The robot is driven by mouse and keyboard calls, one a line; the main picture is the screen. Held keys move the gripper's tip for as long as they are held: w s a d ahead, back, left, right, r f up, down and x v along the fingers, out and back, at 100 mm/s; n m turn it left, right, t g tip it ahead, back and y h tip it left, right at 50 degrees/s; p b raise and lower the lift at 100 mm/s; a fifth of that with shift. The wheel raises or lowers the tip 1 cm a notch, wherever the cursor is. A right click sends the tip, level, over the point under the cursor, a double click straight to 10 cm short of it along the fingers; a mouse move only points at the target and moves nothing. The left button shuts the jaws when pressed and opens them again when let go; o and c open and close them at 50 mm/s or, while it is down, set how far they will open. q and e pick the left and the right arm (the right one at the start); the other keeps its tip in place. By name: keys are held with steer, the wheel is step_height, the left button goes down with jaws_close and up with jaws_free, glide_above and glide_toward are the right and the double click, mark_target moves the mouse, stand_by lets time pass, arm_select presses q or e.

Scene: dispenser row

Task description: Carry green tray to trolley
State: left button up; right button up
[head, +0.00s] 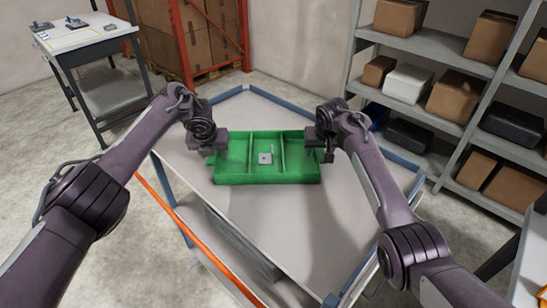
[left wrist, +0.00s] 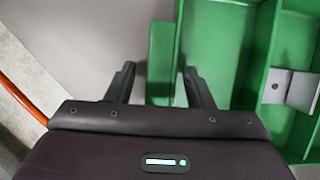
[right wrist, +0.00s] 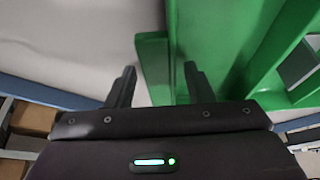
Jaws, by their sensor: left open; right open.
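The green tray (head: 268,179) sits on the grey top of the trolley (head: 290,225), which has blue edging. The tray has three compartments, and a small grey metal part (head: 265,158) lies in the middle one. My left gripper (head: 217,147) is open at the tray's left end. In the left wrist view, a green end piece (left wrist: 161,62) of the tray stands between its spread fingers. My right gripper (head: 323,147) is open at the right end. In the right wrist view, the tray's green end piece (right wrist: 153,65) lies between its fingers. I cannot tell whether any finger touches the tray.
An orange bar (head: 190,236) runs along the trolley's near left side. A workbench (head: 85,38) stands at the back left. Grey shelves (head: 430,45) with boxes stand at the right. An orange rack (head: 183,45) with cartons stands behind. The trolley top in front of the tray is clear.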

arm_select(q)
steer(key=shift+r, duration=0.1)
steer(key=v, duration=1)
steer(key=shift+w+r, duration=0.1)
steer(key=shift+r, duration=0.15)
steer(key=shift+s+r, duration=0.3)
steer(key=shift+r, duration=0.25)
steer(key=shift+s, duration=0.1)
arm_select(e)
steer(key=v, duration=1.2)
